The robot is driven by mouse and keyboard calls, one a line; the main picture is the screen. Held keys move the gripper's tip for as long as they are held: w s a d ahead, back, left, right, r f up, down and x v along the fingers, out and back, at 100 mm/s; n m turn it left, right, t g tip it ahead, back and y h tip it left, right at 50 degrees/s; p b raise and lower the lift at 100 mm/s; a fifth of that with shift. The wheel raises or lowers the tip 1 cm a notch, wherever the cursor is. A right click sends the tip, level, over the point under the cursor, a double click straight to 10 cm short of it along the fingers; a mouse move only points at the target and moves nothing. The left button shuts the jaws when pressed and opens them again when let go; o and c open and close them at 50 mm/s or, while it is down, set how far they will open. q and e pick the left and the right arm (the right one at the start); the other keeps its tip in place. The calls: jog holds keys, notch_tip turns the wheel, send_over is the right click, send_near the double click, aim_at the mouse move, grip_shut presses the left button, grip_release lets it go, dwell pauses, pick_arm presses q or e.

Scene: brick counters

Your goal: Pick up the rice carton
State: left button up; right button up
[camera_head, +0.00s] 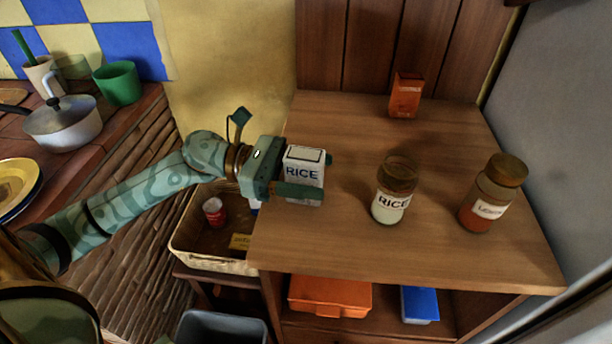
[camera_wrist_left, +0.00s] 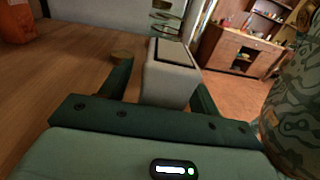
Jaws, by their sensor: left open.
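The rice carton (camera_head: 304,168) is a white box with a dark-edged top and the word RICE on its front. It stands upright near the left edge of the wooden counter top. My left gripper (camera_head: 308,174) reaches in from the left with its open fingers on either side of the carton. In the left wrist view the carton (camera_wrist_left: 169,75) stands between the two dark fingers of the gripper (camera_wrist_left: 163,90), with a visible gap on at least one side. The carton's lower part is partly hidden by the near finger. My right gripper is in neither view.
A rice jar (camera_head: 391,190) and a red-filled jar (camera_head: 490,194) stand to the right on the counter (camera_head: 350,255). An orange box (camera_head: 406,95) stands at the back. A wicker basket (camera_head: 215,262) sits lower left, and an orange container (camera_head: 330,297) lies on the shelf below.

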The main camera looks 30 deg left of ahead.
pick_arm(q)
jog(key=shift+w+d, duration=0.15)
jog(key=shift+d, duration=0.3)
jog(key=c, duration=1.1)
